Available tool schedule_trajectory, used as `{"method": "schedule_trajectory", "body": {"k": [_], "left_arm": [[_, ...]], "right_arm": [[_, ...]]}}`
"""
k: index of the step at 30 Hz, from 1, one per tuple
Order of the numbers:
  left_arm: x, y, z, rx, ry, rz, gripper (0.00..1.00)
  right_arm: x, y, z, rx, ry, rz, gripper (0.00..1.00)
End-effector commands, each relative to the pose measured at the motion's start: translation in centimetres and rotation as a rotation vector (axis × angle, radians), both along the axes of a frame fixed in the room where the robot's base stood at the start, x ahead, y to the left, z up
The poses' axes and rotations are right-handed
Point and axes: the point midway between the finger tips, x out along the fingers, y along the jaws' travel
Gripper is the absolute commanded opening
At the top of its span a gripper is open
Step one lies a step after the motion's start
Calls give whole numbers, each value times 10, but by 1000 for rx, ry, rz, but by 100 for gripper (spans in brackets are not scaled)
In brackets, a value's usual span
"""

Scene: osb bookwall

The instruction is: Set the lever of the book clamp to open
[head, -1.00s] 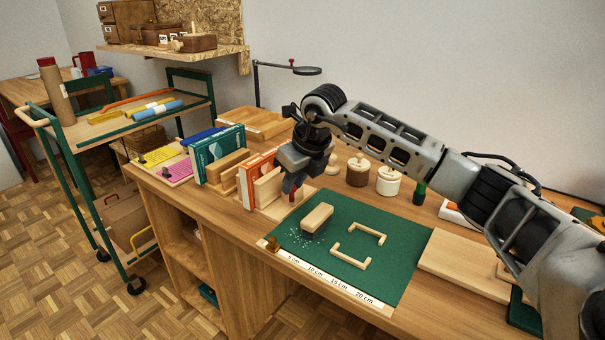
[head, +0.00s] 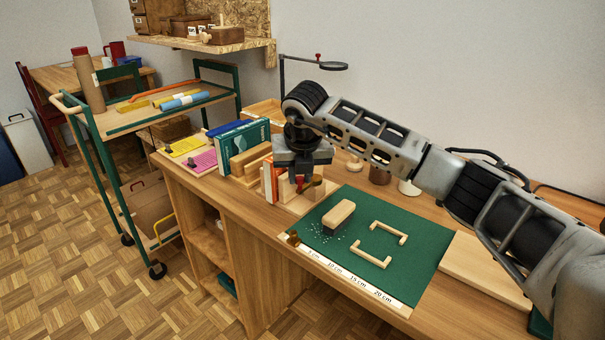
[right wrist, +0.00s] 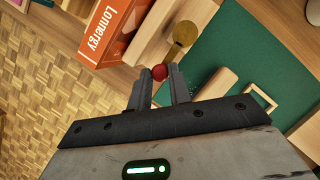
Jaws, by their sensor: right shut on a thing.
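The book clamp (head: 286,201) is a pale wooden fixture on the bench, beside an orange book (head: 269,181). The book also shows in the right wrist view (right wrist: 110,30), with white lettering. The lever's red ball knob (right wrist: 160,72) sits between the fingertips of my right gripper (right wrist: 161,82), which is shut on it. In the head view the right gripper (head: 300,178) covers much of the clamp, and the knob shows only as a small red spot. A round brass-coloured disc (right wrist: 185,33) lies just beyond the knob. My left gripper is not in view.
A green mat (head: 420,235) with a wooden brush (head: 339,213) and two wooden handles lies right of the clamp. A teal book (head: 243,148) and wooden blocks stand to its left. A magnifier on a stand (head: 320,65) rises behind. The bench front edge is close.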

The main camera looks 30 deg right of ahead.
Motion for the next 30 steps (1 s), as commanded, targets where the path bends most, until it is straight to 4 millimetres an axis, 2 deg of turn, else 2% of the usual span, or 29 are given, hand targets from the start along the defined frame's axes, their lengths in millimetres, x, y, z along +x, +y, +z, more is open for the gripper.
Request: {"method": "schedule_trajectory", "body": {"k": [12,13,15,25,30], "left_arm": [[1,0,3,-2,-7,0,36],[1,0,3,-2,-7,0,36],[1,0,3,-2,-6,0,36],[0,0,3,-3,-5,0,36],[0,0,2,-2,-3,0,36]], "right_arm": [[1,1,1,1,-4,-3,0],[1,1,1,1,-4,-3,28],[1,1,1,1,-4,-3,41],[0,1,4,0,-2,-3,41],[-8,3,25,0,-5,-2,41]]}}
